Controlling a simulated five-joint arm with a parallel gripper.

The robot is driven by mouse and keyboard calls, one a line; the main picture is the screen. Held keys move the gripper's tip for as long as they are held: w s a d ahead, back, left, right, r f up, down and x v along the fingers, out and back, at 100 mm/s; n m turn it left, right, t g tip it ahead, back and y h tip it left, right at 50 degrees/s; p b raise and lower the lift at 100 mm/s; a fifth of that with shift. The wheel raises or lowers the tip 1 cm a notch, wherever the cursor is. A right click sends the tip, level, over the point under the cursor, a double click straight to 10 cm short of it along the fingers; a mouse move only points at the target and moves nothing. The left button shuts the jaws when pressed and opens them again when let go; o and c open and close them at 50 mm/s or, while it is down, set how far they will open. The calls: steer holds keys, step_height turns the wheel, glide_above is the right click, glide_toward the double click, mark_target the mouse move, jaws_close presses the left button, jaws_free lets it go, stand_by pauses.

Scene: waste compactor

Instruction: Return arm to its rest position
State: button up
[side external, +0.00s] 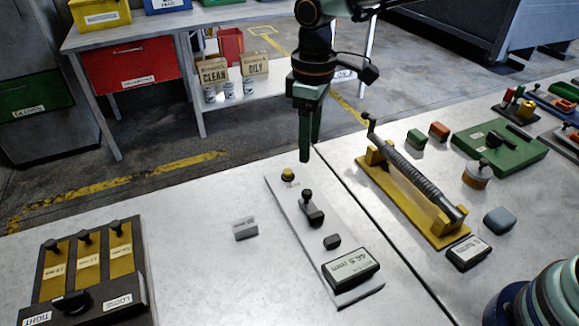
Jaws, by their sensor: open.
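My gripper (308,135) hangs pointing down in the side external view, above the far end of a grey panel on the light workbench (200,270). Its green fingers are seen almost edge-on, with no object visible between them. The fingertips are close to the panel's yellow button (288,174), just right of it in the picture. I cannot tell whether they touch the bench. The arm above the gripper reaches out of the top of the picture.
The panel (320,240) carries a black lever and a display. Right of it stand a yellow fixture (410,200) with a ribbed rod and a green block (500,148). A box with yellow slots (90,270) is at left. The bench between box and panel is mostly clear.

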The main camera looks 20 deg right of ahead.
steer(key=s+d+r+m+t, duration=0.4)
steer(key=d+r, duration=0.4)
steer(key=d, duration=0.5)
steer(key=s+d+m+t, duration=0.1)
steer(key=s+d+m, duration=0.4)
steer(key=s+d, duration=0.4)
steer(key=shift+s+t, duration=0.25)
steer(key=shift+t, duration=0.05)
